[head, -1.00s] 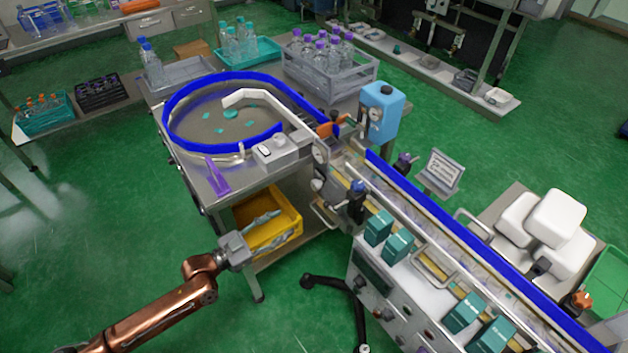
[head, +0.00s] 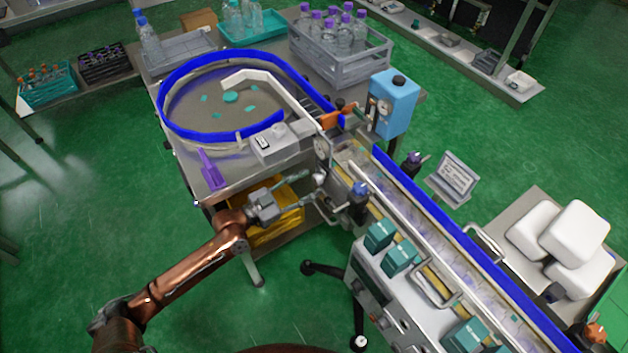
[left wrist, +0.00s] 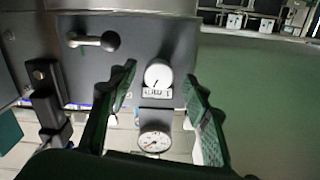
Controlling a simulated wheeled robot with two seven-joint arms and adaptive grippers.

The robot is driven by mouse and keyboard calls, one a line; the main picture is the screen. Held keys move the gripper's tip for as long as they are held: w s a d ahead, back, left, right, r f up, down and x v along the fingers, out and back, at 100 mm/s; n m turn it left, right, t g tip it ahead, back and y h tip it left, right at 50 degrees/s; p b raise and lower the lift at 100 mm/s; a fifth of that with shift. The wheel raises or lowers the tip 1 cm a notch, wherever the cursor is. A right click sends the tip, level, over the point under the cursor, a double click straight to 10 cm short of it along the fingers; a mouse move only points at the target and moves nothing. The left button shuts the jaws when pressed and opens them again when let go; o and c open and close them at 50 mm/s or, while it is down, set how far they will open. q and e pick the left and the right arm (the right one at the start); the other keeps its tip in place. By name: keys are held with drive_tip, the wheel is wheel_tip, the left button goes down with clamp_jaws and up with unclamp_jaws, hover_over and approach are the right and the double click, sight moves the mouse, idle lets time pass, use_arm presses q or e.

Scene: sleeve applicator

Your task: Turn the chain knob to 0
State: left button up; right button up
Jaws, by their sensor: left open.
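In the left wrist view, a round white knob (left wrist: 158,74) with a dark pointer mark sits on a grey panel (left wrist: 75,65) of the machine. A small label (left wrist: 157,93) sits by it, too small to read surely; I take this as the chain knob. My left gripper is open, its green-padded fingers (left wrist: 160,78) on either side of the knob in the picture, with no contact visible. In the head view, the left gripper (head: 302,190) points right at the near end of the conveyor machine (head: 385,290). The right gripper is out of view.
A white gauge (left wrist: 154,142) and a lever with a black ball (left wrist: 110,41) are close to the knob. A rotary table with a blue rim (head: 225,137) stands behind my left arm. A yellow bin (head: 272,233) is below the gripper.

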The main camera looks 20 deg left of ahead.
use_arm(q)
drive_tip(key=shift+x, duration=1.15)
drive_tip(key=shift+c, duration=0.6)
drive_tip(key=c, duration=1)
drive_tip(key=shift+r+n, duration=0.1)
drive_tip(key=shift+n, duration=0.3)
drive_tip(key=shift+c, duration=0.2)
drive_tip(key=shift+n+p, duration=0.45)
drive_tip(key=shift+n, duration=0.65)
drive_tip(key=shift+d+n, duration=0.1)
drive_tip(key=shift+n, duration=0.9)
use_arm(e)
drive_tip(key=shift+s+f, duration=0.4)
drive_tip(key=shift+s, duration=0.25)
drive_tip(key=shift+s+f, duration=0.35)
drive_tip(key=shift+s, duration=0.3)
use_arm(q)
drive_tip(key=o, duration=1.2)
drive_tip(key=shift+c, duration=0.2)
